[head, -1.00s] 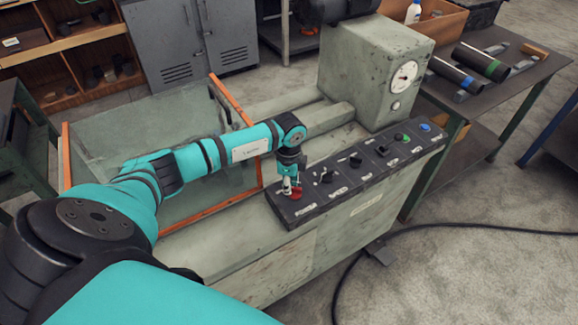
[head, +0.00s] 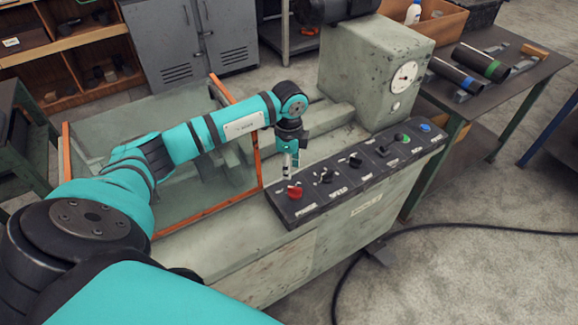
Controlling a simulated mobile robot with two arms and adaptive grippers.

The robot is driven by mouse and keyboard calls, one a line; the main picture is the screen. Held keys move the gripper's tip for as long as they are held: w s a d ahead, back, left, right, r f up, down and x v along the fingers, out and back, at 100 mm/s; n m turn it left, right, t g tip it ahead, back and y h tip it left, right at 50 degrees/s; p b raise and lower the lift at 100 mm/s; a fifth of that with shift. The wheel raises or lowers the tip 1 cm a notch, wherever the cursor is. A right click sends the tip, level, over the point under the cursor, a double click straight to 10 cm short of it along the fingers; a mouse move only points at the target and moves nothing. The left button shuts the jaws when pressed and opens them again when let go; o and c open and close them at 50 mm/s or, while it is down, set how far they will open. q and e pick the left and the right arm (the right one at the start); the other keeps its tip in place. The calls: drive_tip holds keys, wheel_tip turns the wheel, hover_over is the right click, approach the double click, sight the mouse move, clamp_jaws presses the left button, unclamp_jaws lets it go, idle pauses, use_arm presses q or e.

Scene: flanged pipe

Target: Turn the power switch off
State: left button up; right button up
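The control panel (head: 334,206) is a dark strip along the top front edge of the grey-green machine. My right gripper is not in view.
Black knobs (head: 326,175), a green knob (head: 402,138) and a blue button (head: 425,127) line the panel to the right. The machine's gauge housing (head: 375,70) rises behind. An orange-edged guard (head: 66,155) stands left. A black cable (head: 470,227) lies on the floor.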

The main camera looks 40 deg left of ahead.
use_arm(q)
wheel_tip(320, 180, up, 4)
drive_tip(key=shift+f, duration=0.2)
idle(0.4)
